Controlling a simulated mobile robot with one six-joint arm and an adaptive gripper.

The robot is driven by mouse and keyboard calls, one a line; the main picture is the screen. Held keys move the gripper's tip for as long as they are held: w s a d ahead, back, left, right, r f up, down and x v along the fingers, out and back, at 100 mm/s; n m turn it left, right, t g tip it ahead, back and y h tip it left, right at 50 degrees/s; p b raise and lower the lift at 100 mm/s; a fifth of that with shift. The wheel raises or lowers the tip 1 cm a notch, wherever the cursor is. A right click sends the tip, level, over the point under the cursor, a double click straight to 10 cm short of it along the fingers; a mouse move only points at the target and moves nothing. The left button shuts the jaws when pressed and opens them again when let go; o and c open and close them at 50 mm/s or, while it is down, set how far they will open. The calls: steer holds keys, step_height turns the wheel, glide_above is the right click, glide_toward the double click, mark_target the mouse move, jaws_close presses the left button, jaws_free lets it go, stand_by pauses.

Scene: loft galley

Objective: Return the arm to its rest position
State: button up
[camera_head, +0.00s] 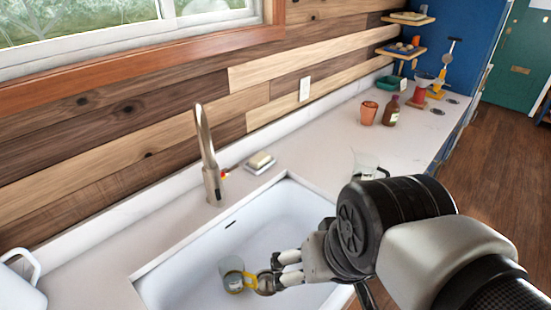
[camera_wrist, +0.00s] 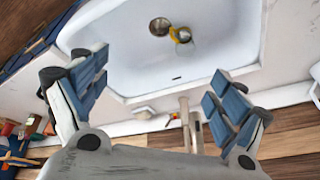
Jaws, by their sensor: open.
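My gripper (camera_head: 280,270) is over the white sink (camera_head: 190,276) in the head view. In the wrist view my gripper (camera_wrist: 160,68) has its two blue-padded fingers spread wide, with nothing between them. A clear mug with a yellow handle (camera_head: 232,271) lies in the sink, just left of my fingers in the head view. In the wrist view the mug (camera_wrist: 184,36) is beside the round metal drain (camera_wrist: 159,27), beyond the fingertips and apart from them. My wrist and forearm cover the sink's right end in the head view.
A tall faucet (camera_head: 209,165) stands behind the sink, with a soap dish (camera_head: 260,162) beside it. A clear vessel (camera_head: 368,168) is on the counter close behind my wrist. An orange cup (camera_head: 366,113) and a brown bottle (camera_head: 391,112) stand farther back. A white jug (camera_head: 22,280) is at left.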

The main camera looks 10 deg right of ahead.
steer(key=s, duration=0.1)
steer(key=s+d+n, duration=0.1)
steer(key=shift+s+f, duration=0.15)
steer(key=shift+s, duration=0.15)
steer(key=shift+f, duration=0.25)
stand_by(0.4)
